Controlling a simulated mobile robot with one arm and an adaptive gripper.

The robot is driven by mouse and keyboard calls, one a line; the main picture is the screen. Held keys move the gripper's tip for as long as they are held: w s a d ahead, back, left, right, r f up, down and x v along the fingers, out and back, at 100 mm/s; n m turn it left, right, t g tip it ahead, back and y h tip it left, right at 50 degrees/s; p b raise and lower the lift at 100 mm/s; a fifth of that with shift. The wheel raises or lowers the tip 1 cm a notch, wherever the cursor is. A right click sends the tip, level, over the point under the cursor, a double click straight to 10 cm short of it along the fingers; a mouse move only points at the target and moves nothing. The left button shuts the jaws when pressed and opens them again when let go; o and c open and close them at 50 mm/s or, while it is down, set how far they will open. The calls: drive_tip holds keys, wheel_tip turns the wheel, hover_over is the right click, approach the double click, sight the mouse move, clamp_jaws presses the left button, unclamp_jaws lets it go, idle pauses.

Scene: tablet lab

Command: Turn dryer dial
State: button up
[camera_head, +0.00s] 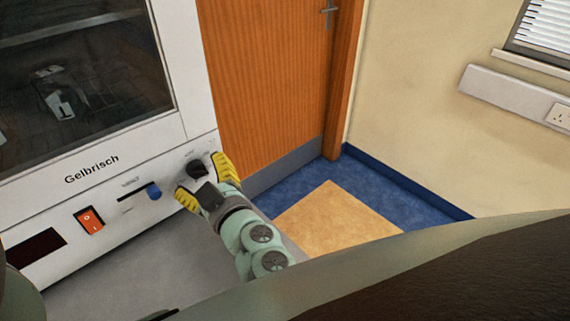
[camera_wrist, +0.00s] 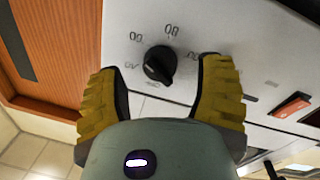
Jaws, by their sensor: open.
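The dryer (camera_head: 140,165) is a white cabinet marked "Gelbrisch", with a dark glass window, at the left of the head view. Its dial (camera_head: 197,169) is a black round knob at the right end of the front panel. My gripper (camera_head: 205,178) is open in front of the dial, with yellow ribbed fingers. In the wrist view the dial (camera_wrist: 160,65) shows between and just beyond the fingertips of my gripper (camera_wrist: 163,82), with printed marks around it. The fingers are on either side of it with gaps, and I see no contact.
A blue slider knob (camera_head: 153,191), an orange-red switch (camera_head: 89,220) and a dark display (camera_head: 33,256) lie left of the dial. A wooden door (camera_head: 270,75) stands right of the dryer. Blue floor (camera_head: 310,188) with a tan patch (camera_head: 338,222) lies below.

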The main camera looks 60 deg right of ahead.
drive_tip(key=shift+x, duration=0.8)
drive_tip(key=shift+c, duration=0.2)
clamp_jaws()
